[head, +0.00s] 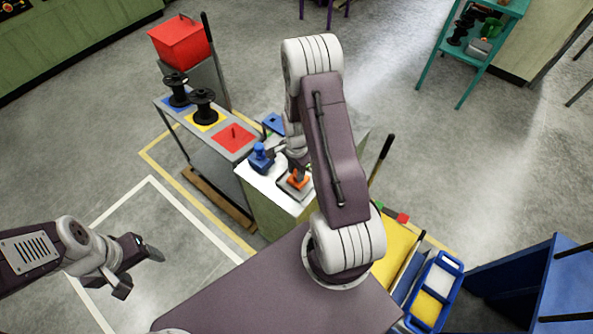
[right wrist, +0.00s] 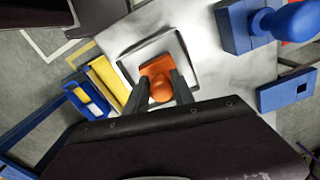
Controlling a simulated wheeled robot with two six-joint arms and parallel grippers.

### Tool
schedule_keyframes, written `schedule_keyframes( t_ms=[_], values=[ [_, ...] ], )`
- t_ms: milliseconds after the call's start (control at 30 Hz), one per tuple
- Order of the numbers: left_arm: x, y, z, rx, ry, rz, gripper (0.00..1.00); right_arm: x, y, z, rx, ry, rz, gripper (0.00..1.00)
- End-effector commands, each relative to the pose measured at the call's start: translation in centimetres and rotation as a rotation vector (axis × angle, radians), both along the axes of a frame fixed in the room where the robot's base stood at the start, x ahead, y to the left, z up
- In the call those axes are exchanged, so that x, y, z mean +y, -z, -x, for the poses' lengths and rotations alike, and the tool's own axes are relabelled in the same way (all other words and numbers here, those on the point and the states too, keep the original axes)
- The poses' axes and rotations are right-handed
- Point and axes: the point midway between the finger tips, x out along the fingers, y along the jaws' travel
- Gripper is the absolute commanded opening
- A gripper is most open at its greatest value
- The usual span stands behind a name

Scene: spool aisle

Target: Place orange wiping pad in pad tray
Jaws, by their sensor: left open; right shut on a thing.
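The orange wiping pad (head: 300,180) has a rounded knob; it also shows in the right wrist view (right wrist: 158,72). My right gripper (right wrist: 158,92) is shut on the knob, one dark finger on each side. The pad is within the outline of the square, dark-rimmed pad tray (right wrist: 181,48), which also shows in the head view (head: 283,186) on the white worktop. I cannot tell whether the pad touches the tray floor. My left gripper (head: 140,271) is open and empty at lower left, far from the tray. My right arm hides part of the worktop in the head view.
A blue knobbed block (head: 260,158) stands close to the tray, and a small blue box (head: 273,121) is behind it. A bench with black spools (head: 204,105) and a red plate (head: 233,137) is at left. A blue-framed caddy (head: 436,291) is at lower right.

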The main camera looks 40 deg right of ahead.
Motion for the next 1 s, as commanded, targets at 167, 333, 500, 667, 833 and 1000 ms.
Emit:
schedule_keyframes(
  t_ms=[167, 333, 500, 667, 833, 1000],
  values=[
    [0.0, 0.0, 0.0, 0.000, 0.000, 0.000, 0.66, 0.0, 0.0, 0.0, -0.001, 0.000, 0.000, 0.00],
    [0.0, 0.3, 0.0, 0.000, 0.000, 0.000, 0.66, 0.0, 0.3, 0.0, 0.000, 0.000, 0.000, 0.38],
    [0.0, 0.2, 0.0, 0.000, 0.000, 0.000, 0.66, 0.0, 0.3, 0.0, 0.000, 0.000, 0.000, 0.51],
    [0.0, 0.2, 0.0, 0.000, 0.000, 0.000, 0.66, 0.0, 0.2, 0.0, 0.000, 0.000, 0.000, 0.51],
    [0.0, 0.1, 0.0, 0.000, 0.000, 0.000, 0.66, -0.1, -1.2, -0.1, -0.003, 0.000, 0.002, 0.51],
    [0.0, 0.3, 0.0, 0.000, 0.000, 0.000, 0.66, -0.1, -5.1, -0.2, -0.007, 0.000, 0.003, 0.51]
  ],
)
